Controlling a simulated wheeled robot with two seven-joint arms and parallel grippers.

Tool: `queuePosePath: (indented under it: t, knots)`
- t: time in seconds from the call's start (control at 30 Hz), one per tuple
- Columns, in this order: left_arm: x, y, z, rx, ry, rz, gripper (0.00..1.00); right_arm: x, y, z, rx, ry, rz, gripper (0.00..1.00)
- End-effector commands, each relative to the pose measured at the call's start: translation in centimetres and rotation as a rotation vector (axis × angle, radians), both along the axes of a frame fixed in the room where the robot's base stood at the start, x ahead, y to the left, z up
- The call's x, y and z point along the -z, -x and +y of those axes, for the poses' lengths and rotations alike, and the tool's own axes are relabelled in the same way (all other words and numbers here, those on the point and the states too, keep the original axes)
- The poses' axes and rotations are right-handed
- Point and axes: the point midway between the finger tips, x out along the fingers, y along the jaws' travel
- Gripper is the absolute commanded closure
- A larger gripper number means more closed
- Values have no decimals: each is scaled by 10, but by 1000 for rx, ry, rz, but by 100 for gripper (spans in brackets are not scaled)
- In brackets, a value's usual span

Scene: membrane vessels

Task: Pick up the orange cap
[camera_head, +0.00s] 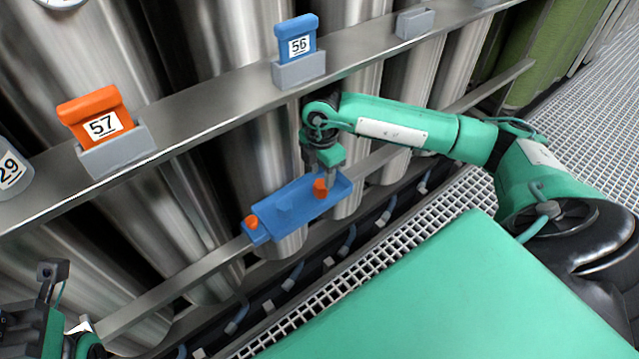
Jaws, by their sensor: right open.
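A blue tray (290,209) is at the rail in the middle of the view. A small orange cap (320,189) stands in its right part. A second orange piece (251,222) sits at the tray's left end. My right gripper (321,175) points down over the tray, right at the cap in its right part. Its jaws are open, with a finger close beside the cap. I cannot tell whether it touches. Part of my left gripper (52,290) shows at the lower left, far from the tray; its jaws are not clear.
A metal shelf (215,115) above the tray bears an orange block marked 57 (93,113) and a blue block marked 56 (296,38) in grey holders. Tall steel vessels stand behind. Hoses run below the lower rail (190,277). White grating (420,220) covers the floor.

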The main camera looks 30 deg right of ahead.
Motion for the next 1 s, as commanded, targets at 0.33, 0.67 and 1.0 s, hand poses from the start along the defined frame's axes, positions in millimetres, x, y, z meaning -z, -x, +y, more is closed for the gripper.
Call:
queuePosePath:
  t: [0.33, 0.67, 1.0]
  knots:
    - [-4, 0, -10, 34, 5, -49, 64, 43, 3, -2, -1, -1, 0, 56]
    - [-7, 0, -11, 39, 3, -53, 64, 45, 3, -1, -1, -2, 0, 60]
    - [-7, 0, -11, 39, 5, -53, 64, 45, 3, -1, -2, -3, 0, 95]
